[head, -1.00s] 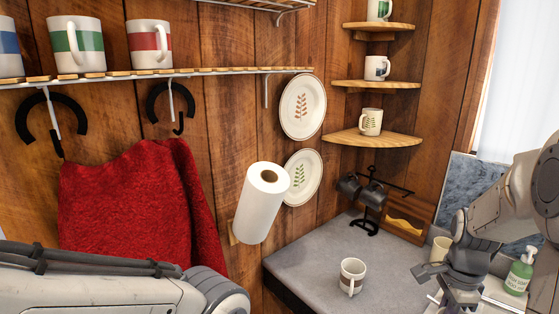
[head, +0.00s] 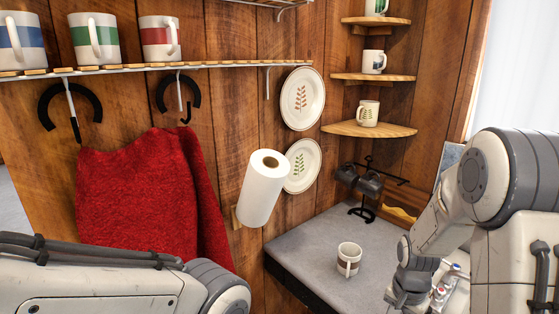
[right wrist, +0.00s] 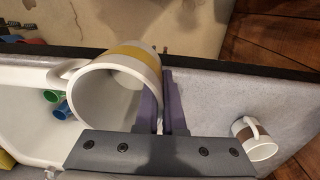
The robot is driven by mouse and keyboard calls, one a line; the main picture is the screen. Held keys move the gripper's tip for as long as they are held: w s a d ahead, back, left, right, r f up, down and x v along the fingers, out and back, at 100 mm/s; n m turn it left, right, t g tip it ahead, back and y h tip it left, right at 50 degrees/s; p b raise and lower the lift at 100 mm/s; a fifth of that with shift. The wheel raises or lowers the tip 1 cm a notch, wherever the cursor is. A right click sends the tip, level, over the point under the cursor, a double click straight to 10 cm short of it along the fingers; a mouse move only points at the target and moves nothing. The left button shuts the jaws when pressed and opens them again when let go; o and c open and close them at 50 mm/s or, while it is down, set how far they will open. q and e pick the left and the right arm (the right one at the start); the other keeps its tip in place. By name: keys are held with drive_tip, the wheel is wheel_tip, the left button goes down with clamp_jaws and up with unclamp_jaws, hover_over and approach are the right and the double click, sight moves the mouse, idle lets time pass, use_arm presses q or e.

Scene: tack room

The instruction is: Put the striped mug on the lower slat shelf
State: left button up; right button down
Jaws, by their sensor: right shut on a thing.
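The yellow-striped mug (right wrist: 118,85) shows in the right wrist view, its open mouth toward the camera and its handle to the left. My right gripper (right wrist: 165,92) is shut on its wall, one finger inside and one outside. I cannot tell how high it is above the counter. In the head view this mug and the right fingertips are hidden or out of frame. The lower slat shelf (head: 232,64) runs along the wall at upper left. Of my left arm only the forearm shows, without its gripper.
Blue (head: 20,42), green (head: 94,40) and red (head: 159,38) striped mugs stand on the lower slat shelf; its right part is clear. A brown-striped mug (head: 348,259) stands on the grey counter (head: 318,243). A paper towel roll (head: 262,188) and red cloth (head: 140,195) are below the shelf.

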drive_tip(key=a+f+n+b, duration=0.3)
drive_tip(key=a+f+n, duration=0.1)
drive_tip(key=f, duration=0.3)
drive_tip(key=a+f+n+b, duration=0.2)
drive_tip(key=a+f+n, duration=0.2)
drive_tip(key=f+n, duration=0.2)
drive_tip(key=shift+f+b, duration=0.4)
drive_tip(key=shift+f, duration=0.15)
drive_tip(key=shift+r, duration=0.1)
drive_tip(key=shift+a, duration=0.1)
